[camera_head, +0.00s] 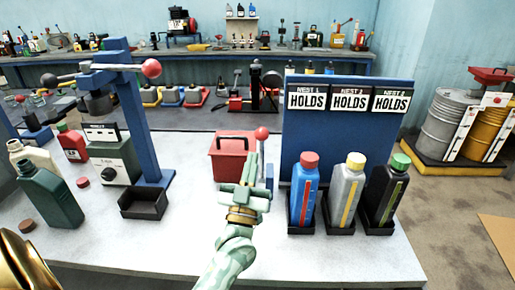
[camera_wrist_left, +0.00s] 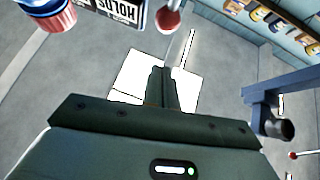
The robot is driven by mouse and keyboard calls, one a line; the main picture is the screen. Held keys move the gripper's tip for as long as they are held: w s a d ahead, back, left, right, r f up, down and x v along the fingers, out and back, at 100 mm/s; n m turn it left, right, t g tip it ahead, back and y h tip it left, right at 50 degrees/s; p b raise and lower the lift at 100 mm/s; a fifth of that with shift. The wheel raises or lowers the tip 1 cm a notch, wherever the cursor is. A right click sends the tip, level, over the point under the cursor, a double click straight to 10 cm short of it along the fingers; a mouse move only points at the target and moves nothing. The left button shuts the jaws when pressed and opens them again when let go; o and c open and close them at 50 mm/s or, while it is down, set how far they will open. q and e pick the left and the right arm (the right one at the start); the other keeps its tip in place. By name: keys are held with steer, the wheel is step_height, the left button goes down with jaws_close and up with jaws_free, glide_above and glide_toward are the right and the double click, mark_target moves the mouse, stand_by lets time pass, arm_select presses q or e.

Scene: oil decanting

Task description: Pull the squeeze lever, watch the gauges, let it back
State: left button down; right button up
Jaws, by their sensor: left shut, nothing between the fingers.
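My left gripper (camera_head: 252,162) is shut and empty above the white table, in front of a red box. A lever with a red ball knob (camera_head: 262,132) stands just behind its fingertips. The knob also shows at the top of the left wrist view (camera_wrist_left: 167,20), beyond the shut fingers (camera_wrist_left: 160,72); I cannot tell whether they touch the lever. The lever's lower part is mostly hidden by my gripper. A blue press frame (camera_head: 150,120) at left has another red-knobbed lever (camera_head: 151,68). My right gripper is not in view.
Blue (camera_head: 304,185), grey (camera_head: 346,185) and black (camera_head: 385,195) bottles stand in holders before a blue board (camera_head: 340,150) marked HOLDS. The red box (camera_head: 228,160) is close behind my gripper. A green bottle (camera_head: 50,200) and black tray (camera_head: 143,204) are at left.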

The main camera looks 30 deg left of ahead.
arm_select(q)
steer(key=w, duration=0.1)
steer(key=w+a, duration=0.1)
steer(key=w, duration=0.1)
steer(key=w+a+b, duration=0.1)
steer(key=w, duration=0.1)
steer(key=shift+w+r, duration=0.2)
steer(key=shift+r, duration=0.15)
